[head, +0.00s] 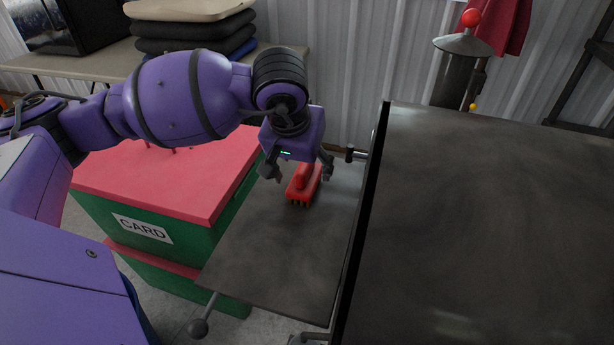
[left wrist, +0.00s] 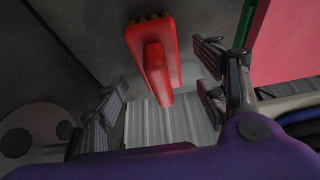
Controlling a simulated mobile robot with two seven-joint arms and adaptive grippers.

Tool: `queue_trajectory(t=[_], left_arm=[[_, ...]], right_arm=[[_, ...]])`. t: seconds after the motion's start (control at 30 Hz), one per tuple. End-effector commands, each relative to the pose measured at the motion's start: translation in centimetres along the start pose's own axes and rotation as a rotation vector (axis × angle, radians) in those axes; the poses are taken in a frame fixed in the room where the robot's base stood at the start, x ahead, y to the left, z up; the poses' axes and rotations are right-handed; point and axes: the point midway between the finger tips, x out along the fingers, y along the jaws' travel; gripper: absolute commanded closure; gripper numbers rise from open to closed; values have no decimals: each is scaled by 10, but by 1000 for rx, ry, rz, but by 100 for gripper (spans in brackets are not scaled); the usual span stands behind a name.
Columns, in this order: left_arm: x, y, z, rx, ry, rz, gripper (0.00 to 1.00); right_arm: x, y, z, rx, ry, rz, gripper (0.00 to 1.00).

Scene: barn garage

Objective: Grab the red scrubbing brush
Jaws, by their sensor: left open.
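The red scrubbing brush (head: 302,187) lies on the grey side shelf (head: 285,252), with its bristles against the shelf and its raised red handle on top. My left gripper (head: 299,172) is open over the far end of the brush, with one finger to each side and empty. In the left wrist view the brush (left wrist: 155,55) shows between and beyond the open fingers of my left gripper (left wrist: 162,90), apart from both. My right gripper is not in view.
A large dark table (head: 490,230) stands right of the shelf, its edge higher than the shelf. A green box with a red lid (head: 180,180) labelled CARD is on the left, beside the shelf. A metal wall is behind. The near part of the shelf is clear.

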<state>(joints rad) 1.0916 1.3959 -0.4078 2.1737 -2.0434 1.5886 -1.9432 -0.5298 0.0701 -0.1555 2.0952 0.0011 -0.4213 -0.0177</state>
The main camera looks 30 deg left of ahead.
Motion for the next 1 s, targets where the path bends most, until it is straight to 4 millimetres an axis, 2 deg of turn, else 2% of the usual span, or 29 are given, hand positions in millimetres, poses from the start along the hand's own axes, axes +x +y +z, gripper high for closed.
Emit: queue_trajectory(t=[0.1,0.2,0.47,0.87,0.9,1.0], left_arm=[[19,2,1,-1,-4,1,35],[29,1,1,0,-2,0,35],[32,1,0,1,-1,0,35],[31,1,0,1,0,0,85],[31,1,0,1,1,0,88],[31,1,0,1,1,0,88]], right_arm=[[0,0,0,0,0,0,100],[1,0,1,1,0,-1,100],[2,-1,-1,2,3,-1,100],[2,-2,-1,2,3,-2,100],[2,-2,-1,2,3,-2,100],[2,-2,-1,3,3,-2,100]])
